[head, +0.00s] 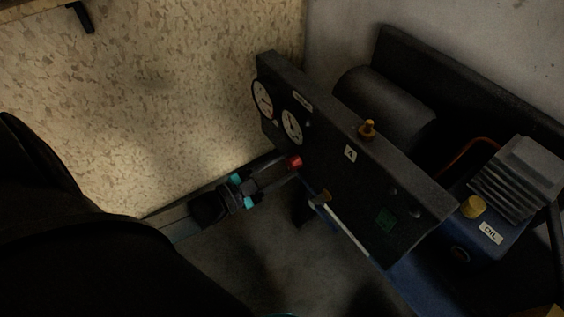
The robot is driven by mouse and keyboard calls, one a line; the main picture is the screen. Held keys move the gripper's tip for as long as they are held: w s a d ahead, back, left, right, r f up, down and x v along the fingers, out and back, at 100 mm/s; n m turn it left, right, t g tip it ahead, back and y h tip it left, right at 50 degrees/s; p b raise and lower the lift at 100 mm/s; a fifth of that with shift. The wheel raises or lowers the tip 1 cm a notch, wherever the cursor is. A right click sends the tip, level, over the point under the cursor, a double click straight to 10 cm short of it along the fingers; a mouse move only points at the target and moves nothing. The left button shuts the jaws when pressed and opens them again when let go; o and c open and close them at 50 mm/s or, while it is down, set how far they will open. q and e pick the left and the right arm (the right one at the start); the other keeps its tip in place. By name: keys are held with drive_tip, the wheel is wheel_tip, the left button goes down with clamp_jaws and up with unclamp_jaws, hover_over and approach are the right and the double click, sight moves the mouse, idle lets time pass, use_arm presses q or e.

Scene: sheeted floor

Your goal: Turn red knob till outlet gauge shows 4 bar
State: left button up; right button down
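The small red knob (296,162) sits on the front of a dark upright panel (335,170), below the gauges. Two round white-faced gauges are on the panel: a left gauge (262,98) and a right gauge (291,126). Their needles and numbers are too small to read, and I cannot tell which is the outlet gauge. My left gripper (284,168), dark with cyan marks, reaches the panel from the left with its fingertips at the red knob. Whether the fingers press on the knob cannot be told. My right gripper is not in view.
Behind stand a dark cylinder (385,105), a finned grey block (520,178) and a yellow cap (473,207).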

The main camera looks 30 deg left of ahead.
use_arm(q)
drive_tip(key=o, duration=0.4)
drive_tip(key=shift+s+a, duration=0.1)
drive_tip(key=shift+s, duration=0.15)
drive_tip(key=p+v, duration=0.3)
drive_tip(key=v, duration=1.1)
drive_tip(key=shift+s, duration=0.3)
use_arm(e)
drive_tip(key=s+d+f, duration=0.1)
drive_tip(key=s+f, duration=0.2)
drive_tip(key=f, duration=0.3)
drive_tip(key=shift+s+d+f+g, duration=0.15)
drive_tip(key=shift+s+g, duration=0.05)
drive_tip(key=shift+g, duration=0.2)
use_arm(q)
drive_tip(key=shift+a, duration=0.15)
